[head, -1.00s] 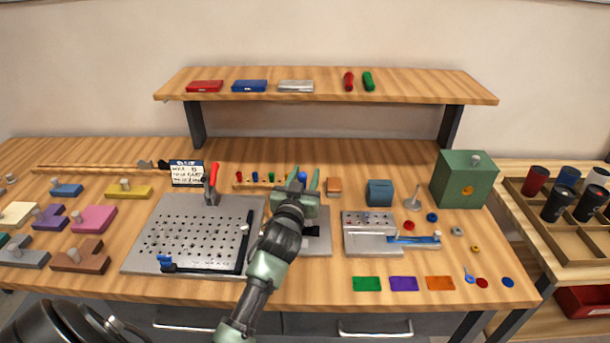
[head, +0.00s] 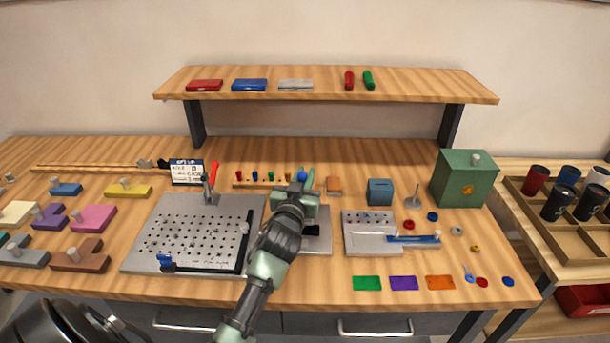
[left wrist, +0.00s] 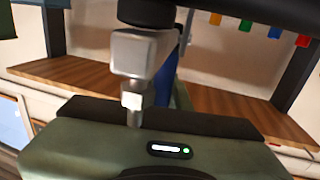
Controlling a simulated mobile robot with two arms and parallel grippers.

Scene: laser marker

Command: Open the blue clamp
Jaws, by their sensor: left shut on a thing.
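The blue clamp (head: 302,176) shows in the head view only as a blue handle tip at the far side of my left gripper (head: 306,182). My left gripper is shut on this handle. The rest of the clamp is mostly hidden behind my gripper and arm. It stands on a grey metal plate (head: 322,243). In the left wrist view the clamp's metal arm with a bolt (left wrist: 134,85) is close to the camera, and part of the blue handle (left wrist: 168,75) shows behind it. My right gripper is not in view.
A perforated plate (head: 190,235) with a red-handled clamp (head: 211,183) lies to the left. A fixture with a blue lever (head: 415,239) lies to the right. Small coloured pegs (head: 255,176) stand behind, and a green box (head: 464,180) stands at the right.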

